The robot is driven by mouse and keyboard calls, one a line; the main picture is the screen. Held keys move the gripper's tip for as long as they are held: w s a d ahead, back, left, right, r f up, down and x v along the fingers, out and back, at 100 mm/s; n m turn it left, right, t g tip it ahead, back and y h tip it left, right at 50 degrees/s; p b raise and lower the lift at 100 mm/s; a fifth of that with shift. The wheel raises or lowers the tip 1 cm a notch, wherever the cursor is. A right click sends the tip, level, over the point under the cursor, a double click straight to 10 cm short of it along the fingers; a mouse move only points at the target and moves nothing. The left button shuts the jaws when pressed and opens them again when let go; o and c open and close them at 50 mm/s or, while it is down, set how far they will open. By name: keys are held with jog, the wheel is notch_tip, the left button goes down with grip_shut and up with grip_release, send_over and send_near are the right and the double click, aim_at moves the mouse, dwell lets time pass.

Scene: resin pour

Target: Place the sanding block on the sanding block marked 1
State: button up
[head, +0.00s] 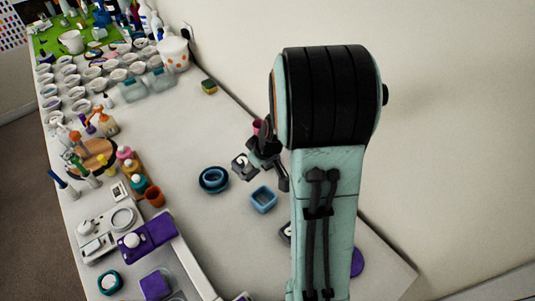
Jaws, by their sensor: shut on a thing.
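My gripper (262,160) is in the middle of the head view, pointing down over the white table. It is shut on a dark grey block with a pale mark on top, which I take for the sanding block (241,167). Whether the held block is clear of the table is hard to tell. A second dark block with a pale patch (286,232) sits lower right, partly hidden behind my arm. Its marking is too small to read, so I cannot tell whether it is the block marked 1.
A blue square container (263,200) and a round blue bowl (213,180) stand close to the gripper. A pink cup (257,127) is just behind it. A sponge (209,87) lies near the wall. Bottles, cups and scales crowd the left side. The table's upper middle is clear.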

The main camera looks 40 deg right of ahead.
jog(key=s+d+r+m, duration=0.2)
jog(key=s+d+r, duration=0.1)
jog(key=s+d, duration=0.2)
jog(key=shift+h, duration=0.4)
jog(key=shift+w+d+f, duration=1.15)
jog(key=shift+w+f, duration=0.7)
jog(key=shift+f, duration=0.25)
jog(key=shift+w+d+f, duration=1.2)
jog(key=shift+w+f, duration=0.65)
jog(key=shift+f, duration=0.25)
jog(key=shift+w+d+f, duration=1.15)
jog(key=shift+w+f, duration=0.7)
jog(key=shift+f, duration=0.25)
jog(key=shift+f, duration=0.1)
jog(key=o, duration=1.2)
jog(key=shift+c, duration=0.2)
